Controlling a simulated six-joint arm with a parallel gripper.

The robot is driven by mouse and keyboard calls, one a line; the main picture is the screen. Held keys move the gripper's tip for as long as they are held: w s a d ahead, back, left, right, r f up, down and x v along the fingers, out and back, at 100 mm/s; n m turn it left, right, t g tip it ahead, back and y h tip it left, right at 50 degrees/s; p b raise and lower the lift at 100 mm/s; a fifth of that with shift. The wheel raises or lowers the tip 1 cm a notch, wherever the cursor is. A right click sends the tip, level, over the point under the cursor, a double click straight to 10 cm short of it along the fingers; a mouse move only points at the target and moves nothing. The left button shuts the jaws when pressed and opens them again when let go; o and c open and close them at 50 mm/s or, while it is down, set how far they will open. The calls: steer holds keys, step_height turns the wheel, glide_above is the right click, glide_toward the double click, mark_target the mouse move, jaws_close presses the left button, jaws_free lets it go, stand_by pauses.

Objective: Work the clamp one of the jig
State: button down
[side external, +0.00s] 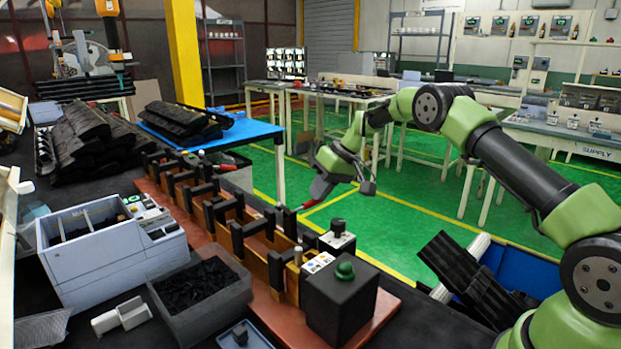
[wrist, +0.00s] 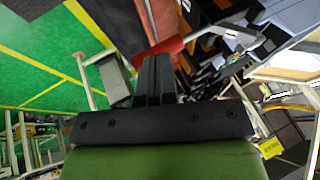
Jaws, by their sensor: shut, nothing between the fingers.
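The jig (side external: 260,262) is a long row of black brackets and orange-tan blocks on a red-brown base. A clamp handle with a red grip (side external: 307,206) sticks out from its right side, right at my fingertips in the side view. In the wrist view a red grip (wrist: 181,43) lies across the view just beyond the fingertips. I cannot tell whether they touch. My gripper (side external: 315,197) is shut and empty; its dark fingers (wrist: 154,62) are together in the wrist view. Another red-tipped handle (side external: 226,168) is farther back along the jig. Which handle is clamp one is unmarked.
A black control box with a green button (side external: 345,270) stands at the jig's near end. A grey bin of dark clips (side external: 205,318) and a white machine (side external: 105,262) are left of it. Dark trim parts (side external: 468,275) lie at right. Green floor is open behind my gripper.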

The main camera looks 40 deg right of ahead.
steer(key=shift+d+f+y, duration=0.2)
steer(key=shift+f, duration=0.45)
steer(key=shift+d+f+y, duration=0.15)
steer(key=shift+f+y, duration=0.05)
steer(key=shift+f, duration=0.55)
